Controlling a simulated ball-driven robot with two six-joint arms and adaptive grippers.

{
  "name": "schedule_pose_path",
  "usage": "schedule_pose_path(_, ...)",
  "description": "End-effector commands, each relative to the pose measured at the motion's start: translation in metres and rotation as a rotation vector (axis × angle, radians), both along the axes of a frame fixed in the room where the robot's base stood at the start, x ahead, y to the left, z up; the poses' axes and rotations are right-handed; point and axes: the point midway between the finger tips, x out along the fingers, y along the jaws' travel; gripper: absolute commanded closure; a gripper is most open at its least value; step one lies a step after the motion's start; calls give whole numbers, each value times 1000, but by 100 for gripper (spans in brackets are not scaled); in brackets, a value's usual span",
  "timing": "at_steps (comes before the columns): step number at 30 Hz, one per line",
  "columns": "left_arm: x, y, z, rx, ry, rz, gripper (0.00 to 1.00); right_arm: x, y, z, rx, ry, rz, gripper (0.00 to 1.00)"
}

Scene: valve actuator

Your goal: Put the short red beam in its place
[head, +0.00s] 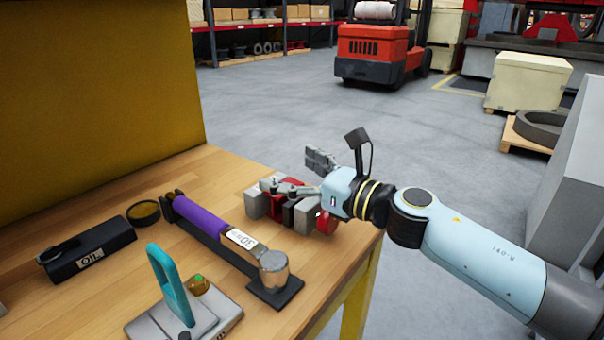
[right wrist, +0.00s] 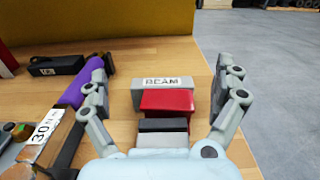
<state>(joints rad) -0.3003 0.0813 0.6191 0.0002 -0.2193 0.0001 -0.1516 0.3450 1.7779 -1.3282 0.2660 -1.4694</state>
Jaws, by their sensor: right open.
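The short red beam (right wrist: 167,100) lies between the two fingers of my right gripper (right wrist: 163,82) in the right wrist view, with visible gaps on both sides. It appears to sit at a grey holder with a plate marked BEAM (right wrist: 162,83). In the head view the beam (head: 292,183) is partly hidden by a finger. My right gripper (head: 305,174) is open over it, near the table's right edge. Whether the beam is fully seated, I cannot tell. My left gripper is not in view.
A purple-handled tool on a black stand (head: 203,217), a black OIL box (head: 88,249), a dark round dish (head: 143,212) and a grey device with a teal handle (head: 168,283) stand on the wooden table (head: 235,175). Bare wood lies behind the holder.

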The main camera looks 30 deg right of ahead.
Motion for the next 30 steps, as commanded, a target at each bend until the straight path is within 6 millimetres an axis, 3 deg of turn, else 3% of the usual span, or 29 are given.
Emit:
schedule_pose_path(3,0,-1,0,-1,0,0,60,-22,-8,-3,-2,7,1,2)
schedule_pose_path(9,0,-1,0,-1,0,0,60,-37,-13,-2,-1,3,0,2)
schedule_pose_path(30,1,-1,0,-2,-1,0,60,-40,-14,0,0,1,-1,2)
